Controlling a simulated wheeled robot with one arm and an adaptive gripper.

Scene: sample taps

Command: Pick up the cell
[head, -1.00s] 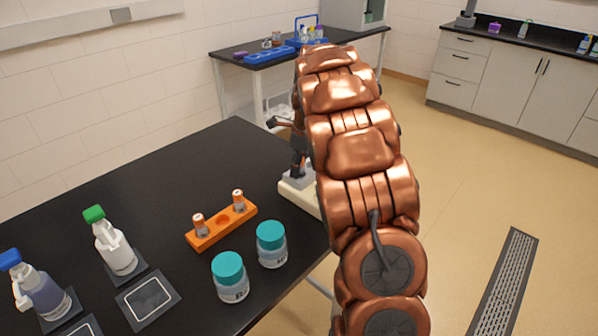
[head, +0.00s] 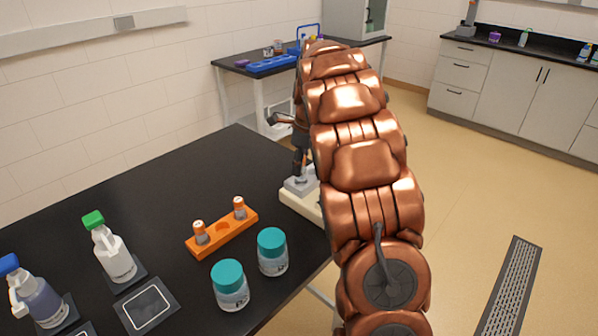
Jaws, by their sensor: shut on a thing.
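My gripper (head: 299,172) is beyond my copper-coloured arm, which hides part of it. It points down at a grey block (head: 297,187) on a cream base (head: 303,203) at the black table's right edge. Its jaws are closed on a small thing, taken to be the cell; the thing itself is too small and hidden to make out. The rack's middle hole is empty.
Two teal-lidded jars (head: 230,289) (head: 272,255) stand in front of the rack. A green-capped bottle (head: 112,258), a blue-capped bottle (head: 41,300) and a dark square pad (head: 147,305) are at left. The black table (head: 160,190) is clear behind the rack.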

